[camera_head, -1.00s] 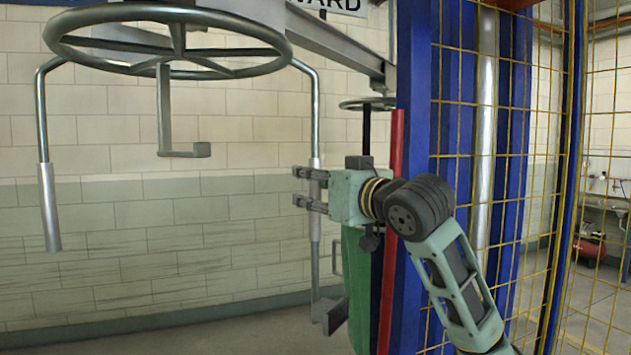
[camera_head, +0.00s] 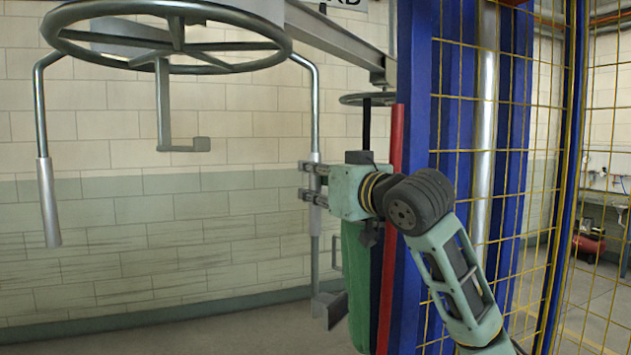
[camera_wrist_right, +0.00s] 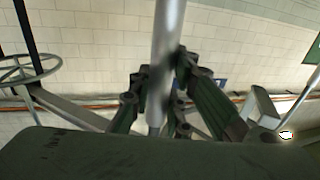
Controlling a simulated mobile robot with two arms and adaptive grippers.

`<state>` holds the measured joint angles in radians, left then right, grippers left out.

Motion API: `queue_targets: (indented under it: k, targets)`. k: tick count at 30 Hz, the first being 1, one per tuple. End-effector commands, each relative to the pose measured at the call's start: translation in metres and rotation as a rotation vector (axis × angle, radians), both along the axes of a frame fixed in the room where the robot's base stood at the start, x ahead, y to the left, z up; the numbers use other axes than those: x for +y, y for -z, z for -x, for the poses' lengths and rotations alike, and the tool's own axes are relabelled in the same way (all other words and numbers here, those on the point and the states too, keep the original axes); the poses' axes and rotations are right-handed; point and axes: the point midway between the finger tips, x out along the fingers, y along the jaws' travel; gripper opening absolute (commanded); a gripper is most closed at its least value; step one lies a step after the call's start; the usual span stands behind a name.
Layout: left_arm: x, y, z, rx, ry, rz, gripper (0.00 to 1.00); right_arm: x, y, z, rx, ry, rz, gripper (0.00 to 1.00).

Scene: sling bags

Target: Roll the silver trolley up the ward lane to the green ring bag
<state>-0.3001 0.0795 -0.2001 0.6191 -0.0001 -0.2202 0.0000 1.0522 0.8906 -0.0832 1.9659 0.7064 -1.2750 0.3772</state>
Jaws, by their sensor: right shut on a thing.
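The silver trolley (camera_head: 165,42) hangs at the upper left in the head view, a spoked wheel with two bent handle bars, and a crank hook in its middle. My right gripper (camera_head: 312,183) is shut on the trolley's right handle bar (camera_head: 316,95). In the right wrist view the bar (camera_wrist_right: 166,50) stands between the fingers. A green bag (camera_head: 356,275) hangs behind my right gripper, partly hidden by it. A smaller grey ring (camera_head: 368,98) with a dark strap shows above the bag. My left gripper is out of view.
A grey overhead rail (camera_head: 335,40) runs from the trolley towards the smaller ring. A red post (camera_head: 387,290), blue posts (camera_head: 415,60) and yellow mesh (camera_head: 465,90) stand close on the right. A tiled wall (camera_head: 110,215) lies behind, with clear floor below it.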

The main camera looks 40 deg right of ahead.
Motion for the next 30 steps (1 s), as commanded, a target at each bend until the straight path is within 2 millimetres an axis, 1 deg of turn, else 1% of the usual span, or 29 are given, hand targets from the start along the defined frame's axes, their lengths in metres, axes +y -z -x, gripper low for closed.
queue_targets:
  k: [2,5,12,15,19,27,28,30]
  targets:
    - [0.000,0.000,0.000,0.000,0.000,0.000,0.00,-0.002,0.000,-0.001,0.001,0.001,0.000,0.00]
    - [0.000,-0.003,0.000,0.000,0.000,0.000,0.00,-0.015,-0.001,-0.006,0.004,0.004,-0.002,0.00]
    - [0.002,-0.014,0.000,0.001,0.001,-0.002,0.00,-0.070,-0.003,-0.027,0.004,0.007,-0.001,0.00]
    - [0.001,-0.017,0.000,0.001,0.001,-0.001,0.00,-0.085,-0.002,-0.033,0.002,0.006,-0.001,0.00]
    - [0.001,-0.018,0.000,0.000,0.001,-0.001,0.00,-0.092,-0.001,-0.035,-0.002,0.003,-0.001,0.00]
    - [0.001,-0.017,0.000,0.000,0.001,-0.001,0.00,-0.091,0.000,-0.035,-0.002,0.001,0.000,0.00]
    - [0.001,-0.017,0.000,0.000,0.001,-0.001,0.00,-0.091,0.000,-0.035,-0.002,0.001,0.000,0.20]
    - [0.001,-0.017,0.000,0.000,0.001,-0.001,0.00,-0.091,0.000,-0.035,-0.001,0.001,0.000,0.26]
